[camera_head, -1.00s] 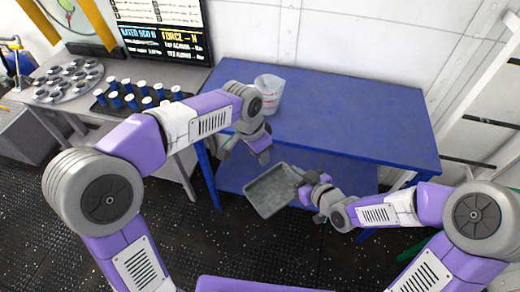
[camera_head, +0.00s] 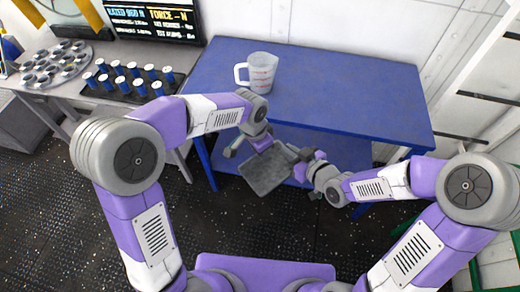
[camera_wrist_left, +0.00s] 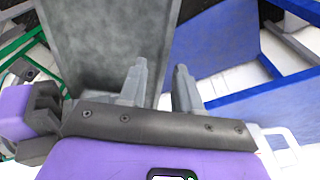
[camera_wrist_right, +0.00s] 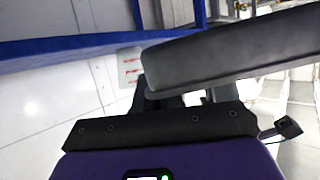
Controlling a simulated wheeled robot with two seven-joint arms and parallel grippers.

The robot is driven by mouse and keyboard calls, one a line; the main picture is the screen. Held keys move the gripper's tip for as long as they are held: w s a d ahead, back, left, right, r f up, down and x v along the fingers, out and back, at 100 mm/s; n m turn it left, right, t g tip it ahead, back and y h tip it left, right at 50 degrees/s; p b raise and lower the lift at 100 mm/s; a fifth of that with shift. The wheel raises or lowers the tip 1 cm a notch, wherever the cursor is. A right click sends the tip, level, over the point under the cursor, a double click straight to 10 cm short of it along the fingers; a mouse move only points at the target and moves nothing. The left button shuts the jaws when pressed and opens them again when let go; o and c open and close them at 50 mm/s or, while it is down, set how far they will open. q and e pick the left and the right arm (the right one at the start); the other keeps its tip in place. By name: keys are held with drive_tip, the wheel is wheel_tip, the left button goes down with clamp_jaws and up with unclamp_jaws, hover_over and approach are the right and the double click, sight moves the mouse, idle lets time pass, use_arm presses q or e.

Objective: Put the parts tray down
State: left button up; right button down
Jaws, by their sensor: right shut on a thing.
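The parts tray (camera_head: 268,173) is grey, shallow and empty, held tilted in the air in front of the blue table. It also shows in the left wrist view (camera_wrist_left: 105,45) and, close up, in the right wrist view (camera_wrist_right: 235,45). My right gripper (camera_head: 303,163) is shut on the tray's right side. My left gripper (camera_head: 256,148) is at the tray's upper left edge. Its two fingers (camera_wrist_left: 160,88) stand apart, with the tray's edge seen between or just beyond them. I cannot tell whether they touch it.
The blue table (camera_head: 345,95) has a wide clear top, with a measuring jug (camera_head: 262,72) at its left back. A blue lower shelf (camera_head: 340,150) lies below. On the left, a grey bench holds a rack of blue-bodied vials (camera_head: 128,82) and a round tray (camera_head: 55,60).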

use_arm(q)
drive_tip(key=shift+f, duration=0.35)
drive_tip(key=shift+c, duration=0.5)
clamp_jaws()
use_arm(e)
drive_tip(key=c, duration=1.2)
unclamp_jaws()
drive_tip(key=shift+r, duration=0.1)
